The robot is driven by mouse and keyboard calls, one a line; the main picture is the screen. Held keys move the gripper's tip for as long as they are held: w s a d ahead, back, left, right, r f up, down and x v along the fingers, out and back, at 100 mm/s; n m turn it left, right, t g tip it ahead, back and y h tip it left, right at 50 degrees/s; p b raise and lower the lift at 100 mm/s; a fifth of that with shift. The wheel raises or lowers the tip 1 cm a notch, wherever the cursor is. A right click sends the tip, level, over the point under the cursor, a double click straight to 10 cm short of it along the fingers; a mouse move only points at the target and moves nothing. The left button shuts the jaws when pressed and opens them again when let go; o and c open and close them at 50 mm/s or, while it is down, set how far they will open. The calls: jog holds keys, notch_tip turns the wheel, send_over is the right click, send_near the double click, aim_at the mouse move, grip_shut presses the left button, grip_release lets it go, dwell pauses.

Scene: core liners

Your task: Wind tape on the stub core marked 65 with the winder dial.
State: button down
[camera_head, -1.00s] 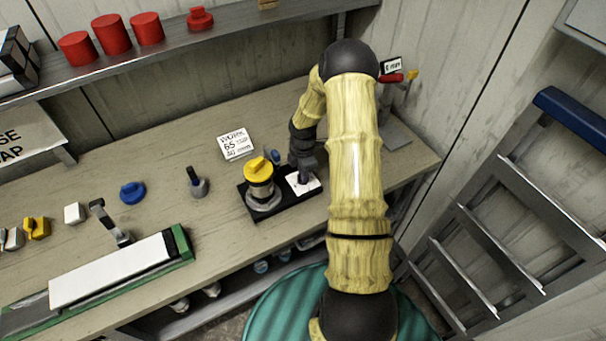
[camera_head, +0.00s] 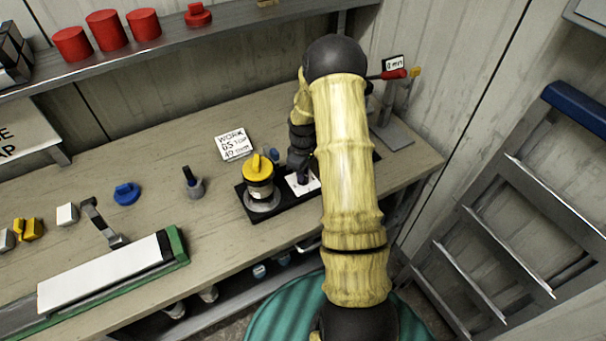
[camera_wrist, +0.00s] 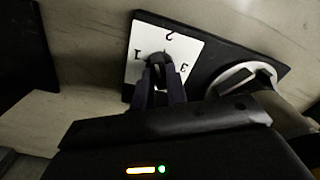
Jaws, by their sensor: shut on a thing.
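The winder's black base (camera_head: 290,208) lies on the bench. A core with a yellow cap (camera_head: 258,172) stands upright on its round grey seat; no marking 65 is legible on it. To its right is the white dial plate (camera_head: 311,184), which shows the numbers 1, 2 and 3 in the wrist view (camera_wrist: 185,50). My gripper (camera_head: 302,180) points down at the plate. In the wrist view its fingers (camera_wrist: 158,75) are shut on the dark dial knob (camera_wrist: 158,60) at the plate's middle. Part of the seat (camera_wrist: 240,78) shows to the right there.
A card (camera_head: 235,145) reading WORK 65 STOP stands behind the winder. A gauge stand with a red handle (camera_head: 394,74) is right of my arm. A green-edged tray (camera_head: 175,245), a blue knob (camera_head: 127,194) and a dark-handled tool (camera_head: 192,182) lie left.

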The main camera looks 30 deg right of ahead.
jog(key=m+b, duration=0.1)
jog(key=m, duration=0.4)
jog(key=shift+w+m, duration=0.1)
jog(key=shift+m, duration=0.3)
jog(key=c, duration=1.4)
grip_release()
jog(key=shift+r+b, duration=0.1)
jog(key=shift+b, duration=0.2)
notch_tip(320, 180, up, 17)
jog(key=b, duration=0.2)
jog(key=shift+r+b, duration=0.15)
jog(key=shift+b, duration=0.15)
jog(key=shift+a, duration=0.1)
